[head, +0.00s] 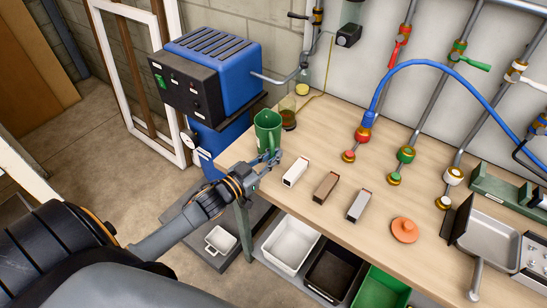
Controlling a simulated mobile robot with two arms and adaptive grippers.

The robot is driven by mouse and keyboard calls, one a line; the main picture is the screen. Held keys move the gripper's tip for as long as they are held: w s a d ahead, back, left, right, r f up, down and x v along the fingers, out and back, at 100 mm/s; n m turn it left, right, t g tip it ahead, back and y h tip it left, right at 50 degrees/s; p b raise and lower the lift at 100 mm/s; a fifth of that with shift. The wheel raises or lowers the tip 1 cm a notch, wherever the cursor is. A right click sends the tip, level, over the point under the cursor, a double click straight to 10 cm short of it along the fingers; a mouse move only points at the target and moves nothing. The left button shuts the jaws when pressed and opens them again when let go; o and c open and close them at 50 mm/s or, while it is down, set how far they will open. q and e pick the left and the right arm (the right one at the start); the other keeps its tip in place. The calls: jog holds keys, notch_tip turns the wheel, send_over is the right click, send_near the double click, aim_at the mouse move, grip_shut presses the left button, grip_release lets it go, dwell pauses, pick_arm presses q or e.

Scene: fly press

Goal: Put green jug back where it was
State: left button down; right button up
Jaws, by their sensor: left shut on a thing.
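The green jug (267,129) is upright at the left end of the wooden workbench (341,133). Its open mouth faces up and its handle is toward the gripper. My left gripper (264,164) is at the jug's near side, shut on it at the handle. The fingers partly hide the handle. I cannot tell whether the jug's base touches the bench. My right gripper is not in view.
A glass vessel with brown liquid (288,118) stands just behind the jug. White (296,171), brown (325,187) and grey (358,205) blocks lie to its right, then an orange disc (404,230). A blue machine (215,72) stands left. Bins (291,268) sit below.

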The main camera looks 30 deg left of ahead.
pick_arm(q)
jog(key=shift+f, duration=0.6)
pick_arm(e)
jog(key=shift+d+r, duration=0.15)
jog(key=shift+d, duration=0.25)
pick_arm(q)
jog(key=shift+f, duration=0.15)
jog(key=c, duration=1.4)
grip_release()
